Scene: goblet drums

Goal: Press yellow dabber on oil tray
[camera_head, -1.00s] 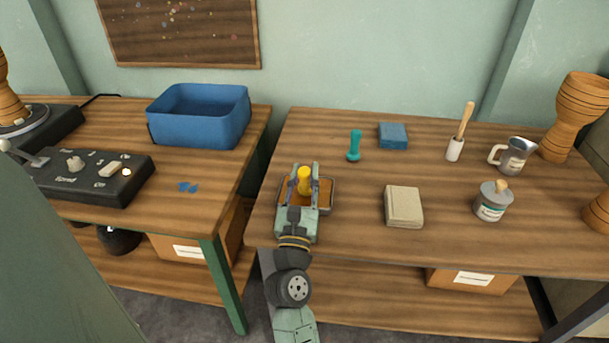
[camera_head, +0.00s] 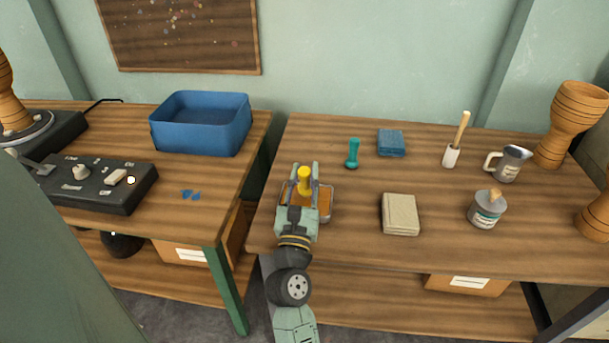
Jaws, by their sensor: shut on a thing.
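The yellow dabber (camera_head: 304,177) stands upright between the fingers of my gripper (camera_head: 304,184), which is shut on it. The oil tray (camera_head: 327,204), a shallow metal tray with a brown-orange inside, lies on the right table near its left front edge. My gripper and the dabber are over the tray and hide much of it. The dabber's lower end is hidden, so I cannot tell whether it touches the tray.
A blue bin (camera_head: 201,122) is on the left table. A gap separates the tables.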

